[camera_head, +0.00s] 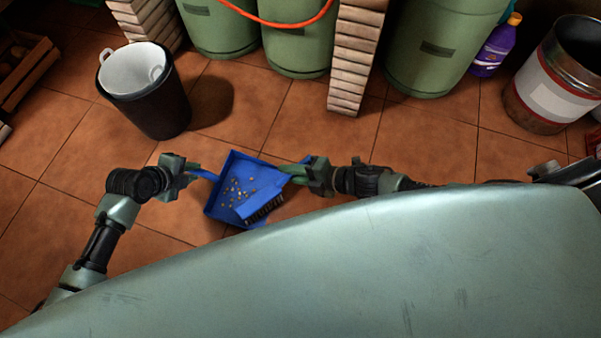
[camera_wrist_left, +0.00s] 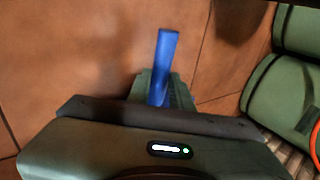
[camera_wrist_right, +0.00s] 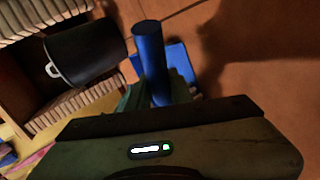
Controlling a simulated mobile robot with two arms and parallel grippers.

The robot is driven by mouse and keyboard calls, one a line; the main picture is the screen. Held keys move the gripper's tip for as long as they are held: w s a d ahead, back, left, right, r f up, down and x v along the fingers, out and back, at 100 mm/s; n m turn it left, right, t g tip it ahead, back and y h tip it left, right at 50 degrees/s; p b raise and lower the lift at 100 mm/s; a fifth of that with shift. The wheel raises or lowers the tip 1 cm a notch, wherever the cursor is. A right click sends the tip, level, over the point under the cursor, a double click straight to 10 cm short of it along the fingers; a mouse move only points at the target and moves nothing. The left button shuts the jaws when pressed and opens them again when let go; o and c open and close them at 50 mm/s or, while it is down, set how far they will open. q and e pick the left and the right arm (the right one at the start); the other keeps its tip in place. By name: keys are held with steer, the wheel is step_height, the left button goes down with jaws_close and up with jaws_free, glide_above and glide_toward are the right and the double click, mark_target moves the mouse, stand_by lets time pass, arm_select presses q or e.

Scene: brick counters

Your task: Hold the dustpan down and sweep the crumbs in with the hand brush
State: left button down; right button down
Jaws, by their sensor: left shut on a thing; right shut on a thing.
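The blue dustpan (camera_head: 226,176) lies on the tiled floor in the head view. Several small tan crumbs (camera_head: 236,193) lie on its blue pan. My left gripper (camera_head: 192,170) is shut on the dustpan's handle (camera_wrist_left: 166,55) at the pan's left side. My right gripper (camera_head: 296,171) is shut on the handle (camera_wrist_right: 150,55) of the hand brush (camera_head: 262,205). The brush's dark bristles are over the pan's lower right part, beside the crumbs; whether they touch the pan is unclear. Part of the dustpan (camera_wrist_right: 180,65) shows behind the brush handle in the right wrist view.
A black bin (camera_head: 155,105) with a white liner stands at the upper left. Green gas cylinders (camera_head: 295,45), brick pillars (camera_head: 355,55), a purple bottle (camera_head: 494,50) and a metal drum (camera_head: 555,85) stand along the back. The floor around the dustpan is clear.

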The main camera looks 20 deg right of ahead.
steer(key=shift+s+d+r, duration=0.3)
steer(key=shift+d+r, duration=0.1)
steer(key=shift+r, duration=0.4)
steer(key=shift+s+d+r, duration=0.3)
steer(key=shift+d+r, duration=0.05)
steer(key=shift+r, duration=0.4)
steer(key=shift+s+d+r, duration=0.3)
steer(key=shift+d+r, duration=0.1)
steer(key=shift+r, duration=0.4)
arm_select(q)
steer(key=c, duration=1.2)
jaws_free()
steer(key=shift+r, duration=0.15)
steer(key=v, duration=1.1)
steer(key=shift+s+a+r, duration=0.1)
steer(key=shift+s+r, duration=0.1)
steer(key=shift+r, duration=0.15)
arm_select(e)
steer(key=shift+w, duration=0.1)
